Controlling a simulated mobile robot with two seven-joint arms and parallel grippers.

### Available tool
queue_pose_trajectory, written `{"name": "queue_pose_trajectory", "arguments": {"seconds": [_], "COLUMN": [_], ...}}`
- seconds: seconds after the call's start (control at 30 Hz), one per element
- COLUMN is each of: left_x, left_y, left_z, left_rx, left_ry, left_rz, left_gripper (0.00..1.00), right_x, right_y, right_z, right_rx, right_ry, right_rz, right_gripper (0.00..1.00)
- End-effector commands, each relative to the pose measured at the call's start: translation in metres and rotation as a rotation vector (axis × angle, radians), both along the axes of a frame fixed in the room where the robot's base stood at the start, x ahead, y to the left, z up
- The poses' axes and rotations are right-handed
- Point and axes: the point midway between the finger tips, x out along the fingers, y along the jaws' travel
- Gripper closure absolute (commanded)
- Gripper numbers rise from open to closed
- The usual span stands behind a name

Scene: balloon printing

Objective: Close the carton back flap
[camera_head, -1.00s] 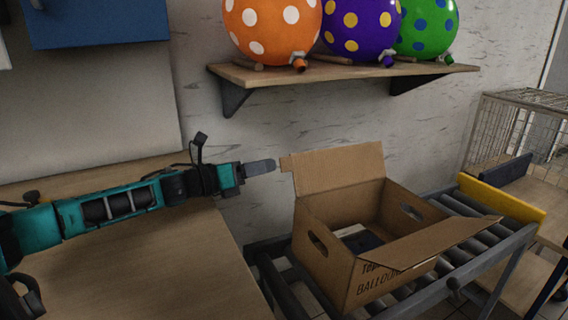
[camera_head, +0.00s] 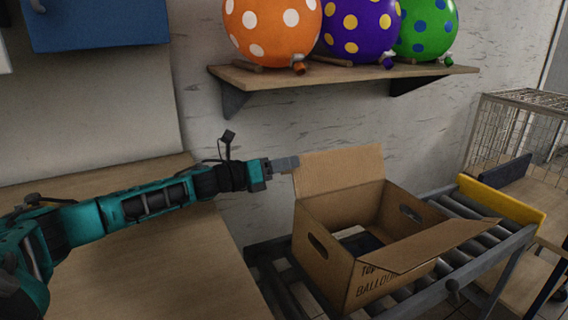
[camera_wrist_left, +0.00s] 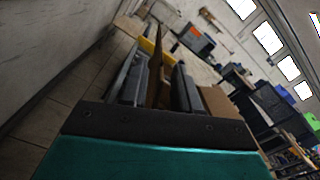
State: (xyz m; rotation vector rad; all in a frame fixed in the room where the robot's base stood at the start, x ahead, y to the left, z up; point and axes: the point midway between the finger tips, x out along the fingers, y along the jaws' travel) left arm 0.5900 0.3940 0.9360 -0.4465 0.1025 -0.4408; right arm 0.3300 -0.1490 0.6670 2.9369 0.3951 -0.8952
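The open carton (camera_head: 325,235) sits on the roller conveyor with dark contents inside. Its back flap (camera_head: 342,168) stands up, leaning slightly back. Its front flap (camera_head: 430,243) slopes outward toward the front right. My right gripper is not in view.
A shelf (camera_head: 340,75) with orange, purple and green dotted balloons is on the wall above the carton. The conveyor (camera_head: 465,272) has a yellow bar (camera_head: 500,205) at its far right. A wire cage (camera_head: 520,135) stands at the right. A wooden table (camera_head: 150,270) lies under my left arm.

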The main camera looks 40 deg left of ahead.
Motion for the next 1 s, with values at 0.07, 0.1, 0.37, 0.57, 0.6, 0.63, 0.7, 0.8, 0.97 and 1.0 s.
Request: {"name": "queue_pose_trajectory", "arguments": {"seconds": [0.07, 0.1, 0.37, 0.57, 0.6, 0.63, 0.7, 0.8, 0.97, 1.0], "left_x": [0.0000, 0.0000, -0.0002, -0.0002, -0.0001, -0.0002, -0.0002, -0.0002, -0.0002, -0.0002], "left_y": [0.0000, 0.0000, 0.0001, 0.0003, 0.0002, 0.0003, 0.0003, 0.0003, 0.0003, 0.0003], "left_z": [-0.0001, -0.0001, -0.0001, -0.0002, 0.0000, -0.0002, -0.0001, -0.0002, -0.0001, -0.0001], "left_rx": [0.000, 0.000, -0.001, -0.001, -0.001, -0.001, -0.001, -0.001, -0.001, -0.001], "left_ry": [0.000, 0.000, 0.000, 0.000, 0.000, 0.000, 0.000, 0.000, 0.000, 0.000], "left_rz": [0.000, 0.000, 0.000, 0.000, 0.000, 0.000, 0.000, 0.000, 0.000, 0.000], "left_gripper": [0.69, 0.69, 0.89, 1.00, 1.00, 1.00, 1.00, 1.00, 1.00, 1.00], "right_x": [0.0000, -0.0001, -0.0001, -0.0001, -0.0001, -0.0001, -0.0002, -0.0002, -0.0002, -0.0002], "right_y": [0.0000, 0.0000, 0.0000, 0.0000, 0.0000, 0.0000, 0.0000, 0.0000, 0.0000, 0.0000], "right_z": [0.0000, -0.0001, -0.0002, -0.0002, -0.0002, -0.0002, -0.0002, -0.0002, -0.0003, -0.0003], "right_rx": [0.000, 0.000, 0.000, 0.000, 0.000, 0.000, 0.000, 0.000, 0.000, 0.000], "right_ry": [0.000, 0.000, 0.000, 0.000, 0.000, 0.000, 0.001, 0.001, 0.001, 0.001], "right_rz": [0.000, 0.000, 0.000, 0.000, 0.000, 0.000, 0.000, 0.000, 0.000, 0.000], "right_gripper": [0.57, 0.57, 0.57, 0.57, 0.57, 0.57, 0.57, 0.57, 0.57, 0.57]}}
